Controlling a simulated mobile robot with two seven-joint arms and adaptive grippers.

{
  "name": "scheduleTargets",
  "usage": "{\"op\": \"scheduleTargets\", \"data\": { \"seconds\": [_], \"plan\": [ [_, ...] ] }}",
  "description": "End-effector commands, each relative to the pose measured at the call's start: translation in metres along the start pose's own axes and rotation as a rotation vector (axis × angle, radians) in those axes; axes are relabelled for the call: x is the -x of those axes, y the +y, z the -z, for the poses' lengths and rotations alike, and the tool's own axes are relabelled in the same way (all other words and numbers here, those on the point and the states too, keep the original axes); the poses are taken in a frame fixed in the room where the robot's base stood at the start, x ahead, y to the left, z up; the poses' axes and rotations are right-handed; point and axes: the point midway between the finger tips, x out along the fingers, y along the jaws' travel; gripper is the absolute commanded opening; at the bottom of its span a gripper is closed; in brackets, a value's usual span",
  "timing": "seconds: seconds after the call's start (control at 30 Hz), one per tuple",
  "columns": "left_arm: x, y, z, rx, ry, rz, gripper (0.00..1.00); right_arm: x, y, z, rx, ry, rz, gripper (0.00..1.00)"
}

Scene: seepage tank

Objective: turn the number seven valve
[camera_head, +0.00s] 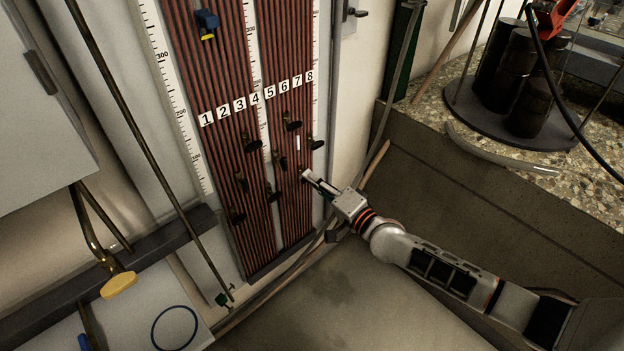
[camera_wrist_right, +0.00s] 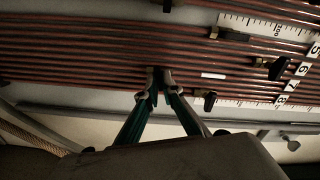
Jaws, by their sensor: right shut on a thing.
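A board of thin vertical red-brown tubes (camera_head: 221,150) carries a row of white number tags from 1 to 8 and several small black valves below them. The tag 7 (camera_head: 297,80) is near the row's right end. My right gripper (camera_head: 308,176) reaches in from the lower right. Its fingers are shut on a small black valve (camera_wrist_right: 160,77), low on the board and apparently in the tag 7 column. The fingers cover part of that valve. Another black valve (camera_head: 316,143), near the right edge, sits just above the gripper. My left gripper is not in view.
Other valves (camera_head: 271,193) stick out to the left of my gripper. A thin rod (camera_head: 140,135) and a yellow-handled tap (camera_head: 118,285) are at the left. A stone ledge (camera_head: 450,125) with black weights (camera_head: 505,75) is at the right.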

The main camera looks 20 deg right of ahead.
Motion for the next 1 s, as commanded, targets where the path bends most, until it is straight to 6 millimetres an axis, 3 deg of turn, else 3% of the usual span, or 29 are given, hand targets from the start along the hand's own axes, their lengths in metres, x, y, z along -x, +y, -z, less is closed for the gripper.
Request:
{"op": "scheduleTargets", "data": {
  "seconds": [0.43,1.0],
  "plan": [
    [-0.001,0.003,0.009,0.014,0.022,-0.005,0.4,0.001,0.003,-0.002,-0.268,-0.002,-0.003,0.0],
    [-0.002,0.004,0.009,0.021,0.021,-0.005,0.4,0.001,0.003,-0.002,-0.327,-0.002,-0.002,0.0]
  ]
}}
